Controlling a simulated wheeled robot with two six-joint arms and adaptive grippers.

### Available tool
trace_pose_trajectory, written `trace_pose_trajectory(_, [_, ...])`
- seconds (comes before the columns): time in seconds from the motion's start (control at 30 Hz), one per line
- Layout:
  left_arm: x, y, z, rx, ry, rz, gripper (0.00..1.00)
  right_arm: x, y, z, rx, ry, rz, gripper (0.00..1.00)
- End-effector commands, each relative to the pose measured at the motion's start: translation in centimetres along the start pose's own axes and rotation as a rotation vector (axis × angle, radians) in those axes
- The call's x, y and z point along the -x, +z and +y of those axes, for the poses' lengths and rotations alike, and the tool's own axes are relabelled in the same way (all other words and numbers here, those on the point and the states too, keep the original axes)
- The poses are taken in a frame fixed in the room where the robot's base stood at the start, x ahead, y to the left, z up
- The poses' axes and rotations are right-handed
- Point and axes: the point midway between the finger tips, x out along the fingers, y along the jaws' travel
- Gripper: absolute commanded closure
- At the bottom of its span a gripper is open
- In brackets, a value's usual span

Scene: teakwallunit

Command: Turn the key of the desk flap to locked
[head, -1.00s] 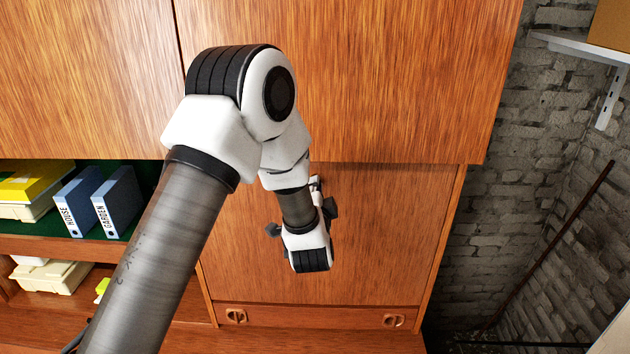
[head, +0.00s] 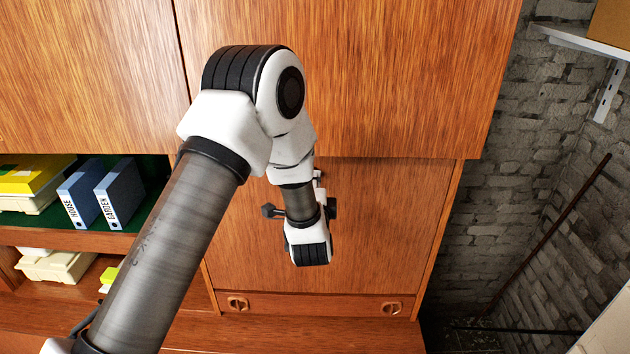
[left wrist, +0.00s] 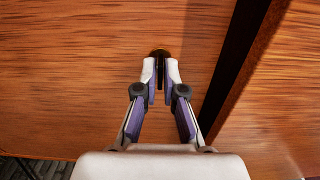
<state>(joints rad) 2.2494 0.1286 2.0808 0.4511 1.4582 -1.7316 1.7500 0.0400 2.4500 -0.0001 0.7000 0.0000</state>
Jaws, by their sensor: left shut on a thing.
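The desk flap (head: 395,225) is a closed, upright wooden panel below the upper cabinet door. My left arm reaches in front of it, and its gripper (head: 318,176) is mostly hidden behind the wrist in the head view. In the left wrist view, the flap (left wrist: 75,80) fills much of the picture. My left gripper (left wrist: 161,78) is shut on the key (left wrist: 161,72), a narrow dark piece between the fingertips. A dark round lock plate (left wrist: 159,53) sits just beyond the tips. The key's exact angle is hard to tell. My right gripper is not in view.
Shelves to the left hold blue binders (head: 120,192) and a yellow-topped box (head: 35,175). The upper cabinet door (head: 400,80) is above. A brick wall (head: 540,150) stands at right.

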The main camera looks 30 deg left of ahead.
Motion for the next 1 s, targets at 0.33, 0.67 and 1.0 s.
trace_pose_trajectory(0.33, [0.0,0.0,0.0,0.001,0.001,0.0,0.7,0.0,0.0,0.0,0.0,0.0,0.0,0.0])
trace_pose_trajectory(0.67, [1.7,-0.1,0.1,-0.001,0.003,0.003,0.7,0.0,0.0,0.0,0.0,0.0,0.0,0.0])
trace_pose_trajectory(1.0, [10.0,-0.2,0.1,-0.006,0.002,0.006,0.7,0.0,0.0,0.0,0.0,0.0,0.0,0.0])
